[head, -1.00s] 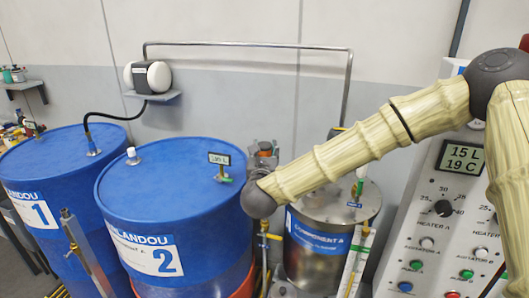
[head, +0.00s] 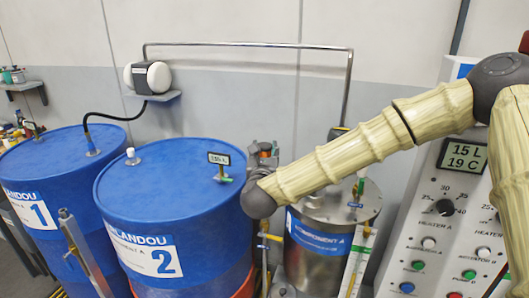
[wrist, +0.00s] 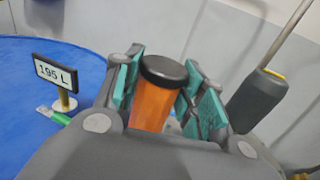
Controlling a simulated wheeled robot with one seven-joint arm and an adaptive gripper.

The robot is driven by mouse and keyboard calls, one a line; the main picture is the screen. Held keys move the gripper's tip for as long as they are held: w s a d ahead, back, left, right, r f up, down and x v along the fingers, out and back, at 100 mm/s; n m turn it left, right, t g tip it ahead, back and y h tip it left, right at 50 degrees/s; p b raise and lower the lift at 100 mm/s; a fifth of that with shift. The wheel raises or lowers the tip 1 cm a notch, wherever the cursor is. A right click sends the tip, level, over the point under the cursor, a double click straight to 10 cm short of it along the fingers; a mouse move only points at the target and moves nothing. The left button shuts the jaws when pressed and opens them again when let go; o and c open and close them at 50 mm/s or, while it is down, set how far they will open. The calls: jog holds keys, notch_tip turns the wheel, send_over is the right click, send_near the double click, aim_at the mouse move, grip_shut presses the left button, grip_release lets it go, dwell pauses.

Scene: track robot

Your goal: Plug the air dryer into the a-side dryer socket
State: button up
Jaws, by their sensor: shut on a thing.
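My gripper (wrist: 166,88) is shut on an orange cylinder with a black cap, which looks like the air dryer (wrist: 160,105). The cylinder stands nearly upright between the teal finger pads. In the head view my gripper (head: 262,154) shows only in part behind my forearm, between blue drum 2 (head: 170,190) and the steel Component A tank (head: 318,260). I cannot tell whether the cylinder's lower end touches anything, as my gripper hides it. I cannot make out the a-side dryer socket in either view.
A 195 L display (wrist: 56,75) stands on drum 2, left of my gripper. A dark grey fitting (wrist: 258,100) on a pipe is close on the right. Blue drum 1 (head: 60,165) and a control panel (head: 440,240) stand to the sides. A white device (head: 148,76) sits on a wall shelf.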

jog(key=shift+f+b, duration=1.05)
jog(key=shift+f, duration=0.2)
jog(key=o, duration=1.2)
jog(key=shift+s, duration=0.1)
jog(key=s, duration=1.1)
jog(key=shift+s+a, duration=0.3)
jog(key=shift+s, duration=0.1)
jog(key=shift+s+f, duration=0.1)
